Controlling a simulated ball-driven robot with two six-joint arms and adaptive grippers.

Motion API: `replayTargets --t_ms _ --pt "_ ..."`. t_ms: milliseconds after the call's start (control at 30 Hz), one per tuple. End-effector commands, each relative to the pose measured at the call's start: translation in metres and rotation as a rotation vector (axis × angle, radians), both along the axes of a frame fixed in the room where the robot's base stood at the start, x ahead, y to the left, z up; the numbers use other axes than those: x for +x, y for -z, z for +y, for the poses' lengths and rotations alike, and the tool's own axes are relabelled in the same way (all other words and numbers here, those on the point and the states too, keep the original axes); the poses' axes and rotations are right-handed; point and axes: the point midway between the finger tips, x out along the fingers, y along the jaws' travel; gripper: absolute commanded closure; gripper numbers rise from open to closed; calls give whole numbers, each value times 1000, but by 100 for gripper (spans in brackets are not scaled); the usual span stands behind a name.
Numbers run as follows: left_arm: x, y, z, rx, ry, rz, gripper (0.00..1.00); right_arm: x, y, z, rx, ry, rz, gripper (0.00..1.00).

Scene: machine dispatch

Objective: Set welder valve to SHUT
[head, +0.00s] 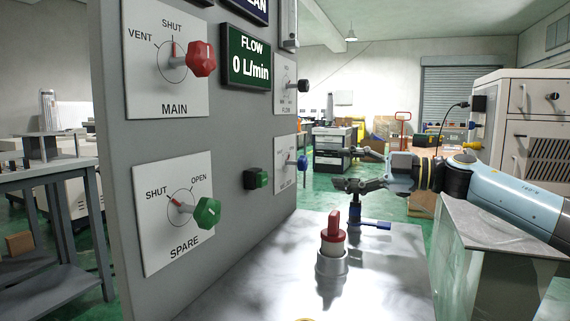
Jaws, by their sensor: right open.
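The grey valve panel (228,150) stands at the left and centre. Its MAIN plate carries a red knob (202,58), with the red mark on the dial toward SHUT. The SPARE plate carries a green knob (208,212). Farther along are a small plate with a black knob (303,86) and one with a blue knob (302,161). My left gripper is out of view.
A flow display (246,57) reads 0 L/min. A red-handled valve (333,236) and a blue-handled fitting (374,226) stand on the metal surface (385,275) below my right gripper. A grey-topped glassy block (490,226) stands under my right arm. A bench (40,180) is at the left.

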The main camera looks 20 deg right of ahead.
Motion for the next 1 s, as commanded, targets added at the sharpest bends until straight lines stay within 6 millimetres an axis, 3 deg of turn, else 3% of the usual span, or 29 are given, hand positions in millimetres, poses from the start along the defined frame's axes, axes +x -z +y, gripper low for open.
replayTargets --t_ms 300,500,967,1000 --pt "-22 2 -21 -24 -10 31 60 42 -2 38 7 -1 -4 45" --pt "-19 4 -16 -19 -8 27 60 67 0 60 6 1 -2 45" --pt "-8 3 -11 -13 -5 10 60 78 0 69 2 1 -1 45" --pt "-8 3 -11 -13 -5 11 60 78 0 69 2 1 -1 50"
